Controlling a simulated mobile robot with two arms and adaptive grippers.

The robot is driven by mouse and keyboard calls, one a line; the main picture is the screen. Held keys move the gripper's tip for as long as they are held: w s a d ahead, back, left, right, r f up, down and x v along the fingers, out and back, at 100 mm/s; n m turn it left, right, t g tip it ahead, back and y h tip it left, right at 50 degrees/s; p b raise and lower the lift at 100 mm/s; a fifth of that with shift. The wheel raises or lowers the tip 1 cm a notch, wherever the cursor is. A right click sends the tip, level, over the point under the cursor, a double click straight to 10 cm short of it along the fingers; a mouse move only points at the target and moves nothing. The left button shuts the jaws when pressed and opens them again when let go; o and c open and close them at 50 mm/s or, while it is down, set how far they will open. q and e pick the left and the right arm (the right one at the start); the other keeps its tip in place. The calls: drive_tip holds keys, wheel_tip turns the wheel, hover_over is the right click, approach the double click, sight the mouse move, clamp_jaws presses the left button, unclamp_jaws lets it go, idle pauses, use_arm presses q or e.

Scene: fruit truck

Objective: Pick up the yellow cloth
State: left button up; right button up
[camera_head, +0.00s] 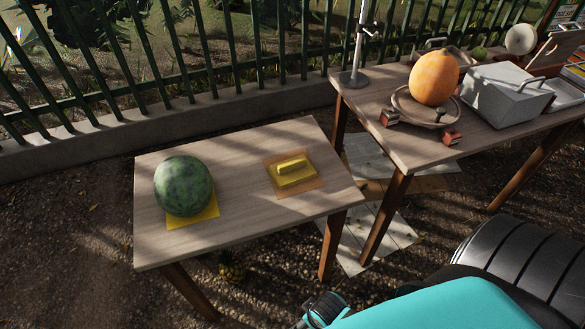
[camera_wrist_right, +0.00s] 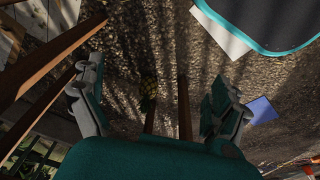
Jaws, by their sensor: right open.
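A flat yellow cloth-like square (camera_head: 206,216) lies on the low wooden table (camera_head: 235,215), partly covered by a dark green watermelon (camera_head: 183,186) resting on it. To its right, a yellow block-like thing with a raised handle-like top (camera_head: 292,171) sits on an orange-tan square (camera_head: 312,184); I cannot tell if it is cloth. My right gripper (camera_wrist_right: 155,108) is open and empty in the right wrist view, pointing at gravelly ground and table legs. No yellow cloth shows there. My left gripper is not in view.
A taller table (camera_head: 425,150) at the right holds an orange melon (camera_head: 434,78) on a round scale pan, and a grey box (camera_head: 506,95). A pineapple (camera_head: 231,270) lies on the ground by the low table. A fence (camera_head: 200,60) runs behind.

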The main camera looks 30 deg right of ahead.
wheel_tip(320, 180, up, 20)
drive_tip(key=w+d+f+n+t, duration=0.1)
drive_tip(key=w+d+n+t, duration=0.1)
drive_tip(key=w, duration=0.1)
drive_tip(key=w+d+r+n+t+h, duration=0.2)
drive_tip(key=w+d+r+n+h, duration=0.15)
drive_tip(key=d+n, duration=0.2)
drive_tip(key=n+t+y, duration=0.2)
drive_tip(key=n+t, duration=0.5)
drive_tip(key=n, duration=1.8)
approach(293, 163)
drive_tip(key=shift+h, duration=0.25)
drive_tip(key=x, duration=0.4)
drive_tip(key=shift+s+f, duration=0.1)
drive_tip(key=shift+f, duration=0.15)
drive_tip(key=x, duration=0.6)
drive_tip(key=shift+w+a+r, duration=0.1)
drive_tip(key=shift+w+a, duration=0.05)
drive_tip(key=shift+w, duration=0.15)
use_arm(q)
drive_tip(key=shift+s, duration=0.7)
use_arm(e)
drive_tip(key=shift+s, duration=0.1)
drive_tip(key=c, duration=0.9)
drive_tip(key=shift+r, duration=0.1)
